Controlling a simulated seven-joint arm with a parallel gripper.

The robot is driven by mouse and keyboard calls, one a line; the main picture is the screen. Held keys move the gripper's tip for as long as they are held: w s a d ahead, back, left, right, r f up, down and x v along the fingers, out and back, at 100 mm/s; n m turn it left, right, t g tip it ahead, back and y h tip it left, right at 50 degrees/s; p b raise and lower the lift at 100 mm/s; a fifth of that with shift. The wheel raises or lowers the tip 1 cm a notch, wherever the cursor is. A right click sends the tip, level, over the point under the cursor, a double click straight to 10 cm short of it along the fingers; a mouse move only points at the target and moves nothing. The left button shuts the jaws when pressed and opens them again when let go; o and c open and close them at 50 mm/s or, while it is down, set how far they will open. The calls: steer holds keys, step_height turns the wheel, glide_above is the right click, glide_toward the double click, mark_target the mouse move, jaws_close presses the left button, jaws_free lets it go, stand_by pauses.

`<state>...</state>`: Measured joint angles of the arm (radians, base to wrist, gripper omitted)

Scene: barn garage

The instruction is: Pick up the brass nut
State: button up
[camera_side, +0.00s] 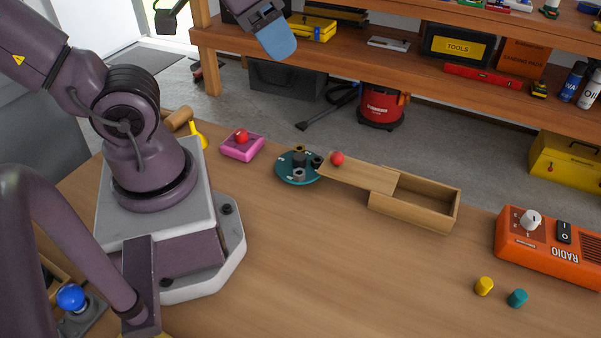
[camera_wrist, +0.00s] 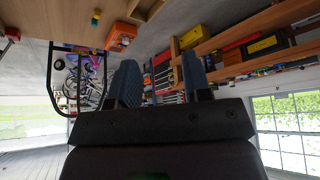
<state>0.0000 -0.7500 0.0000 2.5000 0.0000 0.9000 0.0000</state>
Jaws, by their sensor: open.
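A round teal disc (camera_side: 283,176) lies on the workbench near the middle of the side view, with a dark central knob and several small nuts around it. A small brass-coloured nut (camera_side: 299,149) shows at its far edge. A grey nut (camera_side: 299,174) is at its near edge and a dark one (camera_side: 317,161) at its right. My gripper (camera_side: 276,40) is high above and beyond the disc, apart from it, with blue fingers. In the wrist view my gripper (camera_wrist: 160,80) is open, with nothing between its fingers. The disc does not show clearly there.
A wooden box (camera_side: 420,218) with its lid (camera_side: 360,178) slid left toward the disc stands to the right; a red ball (camera_side: 337,158) sits on the lid. An orange radio (camera_side: 550,245) is far right.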

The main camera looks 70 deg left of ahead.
steer(key=shift+o, duration=1.2)
